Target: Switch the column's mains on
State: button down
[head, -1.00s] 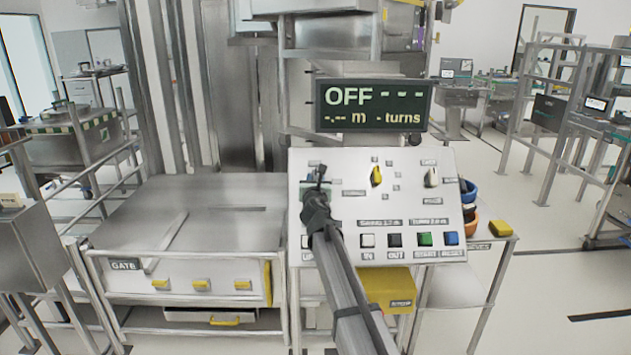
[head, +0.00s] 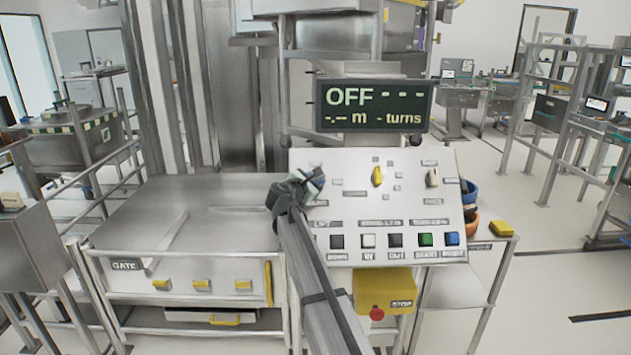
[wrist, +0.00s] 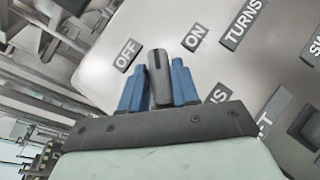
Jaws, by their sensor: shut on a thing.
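The mains knob (wrist: 160,78) is a dark grey rotary handle with a black line near its tip. It sits between the blue fingertips of my gripper (wrist: 160,90) in the wrist view, beside the OFF label (wrist: 127,54) and the ON label (wrist: 194,37). The line points between the labels. In the head view my gripper (head: 312,184) is tilted at the panel's upper left and hides the knob. My gripper is shut on the knob. The display (head: 373,106) above the control panel (head: 345,203) reads OFF, with dashes for metres and turns.
A yellow STOP box (head: 388,290) with a red button hangs below. A gated steel bench (head: 190,215) stands to the left.

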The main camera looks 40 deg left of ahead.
jog(key=m+h, duration=0.1)
jog(key=m, duration=0.1)
jog(key=m+g+h, duration=0.1)
jog(key=m, duration=0.1)
jog(key=m+h, duration=0.1)
jog(key=m, duration=0.1)
jog(key=shift+a+r+g+h, duration=0.1)
jog(key=shift+a+g+h, duration=0.2)
jog(key=shift+h, duration=0.1)
jog(key=shift+d+m+g+h, duration=0.1)
jog(key=shift+m+g+h, duration=0.65)
jog(key=shift+m, duration=0.85)
jog(key=c, duration=0.9)
grip_release()
jog(key=v, duration=1.3)
jog(key=shift+s+r, duration=0.25)
jog(key=shift+r, duration=0.1)
jog(key=shift+m, duration=0.3)
